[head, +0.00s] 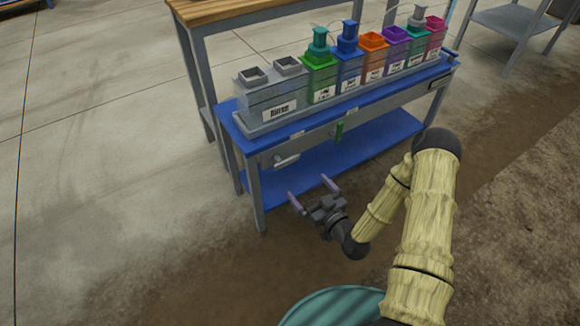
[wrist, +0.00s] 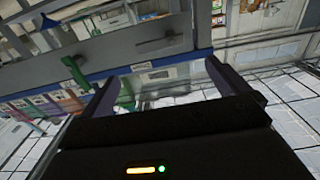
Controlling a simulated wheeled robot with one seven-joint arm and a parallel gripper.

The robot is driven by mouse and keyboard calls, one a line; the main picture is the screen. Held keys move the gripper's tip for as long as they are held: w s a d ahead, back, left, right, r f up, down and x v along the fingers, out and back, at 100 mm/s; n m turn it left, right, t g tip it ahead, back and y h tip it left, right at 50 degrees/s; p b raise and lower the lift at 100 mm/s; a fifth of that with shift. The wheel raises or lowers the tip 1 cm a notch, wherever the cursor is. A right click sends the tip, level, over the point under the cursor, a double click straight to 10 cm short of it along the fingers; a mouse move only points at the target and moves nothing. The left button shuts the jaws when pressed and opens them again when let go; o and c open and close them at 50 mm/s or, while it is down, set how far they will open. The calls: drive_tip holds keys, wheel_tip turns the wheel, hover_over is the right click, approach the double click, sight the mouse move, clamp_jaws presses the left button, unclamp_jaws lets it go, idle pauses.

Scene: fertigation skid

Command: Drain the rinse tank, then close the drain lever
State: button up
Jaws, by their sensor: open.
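A grey, see-through double tank (head: 262,98) with two square openings and a printed label stands at the left end of the blue-topped skid. It looks like the rinse tank; its level is not clear. Below it, a pale grey lever (head: 287,160) sticks out sideways from the front rail. A green lever (head: 339,133) hangs down further right. My gripper (head: 307,186) is open and empty in front of the skid, apart from both levers. In the wrist view, the grey lever (wrist: 163,42) shows beyond my open fingers (wrist: 160,70), and the green lever (wrist: 75,70) is at left.
Several coloured tanks (head: 373,55) stand in a row to the right of the grey tank. The skid has a blue lower shelf (head: 300,170) and grey legs (head: 255,192). A wooden-topped bench (head: 215,12) stands behind. The concrete floor at left is clear.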

sight(289, 162)
drive_tip(key=b+x, duration=0.3)
drive_tip(key=x, duration=0.8)
drive_tip(key=shift+w+a, duration=0.25)
drive_tip(key=shift+w, duration=0.05)
drive_tip(key=c, duration=1.2)
drive_tip(key=shift+c, duration=0.2)
drive_tip(key=shift+w, duration=0.15)
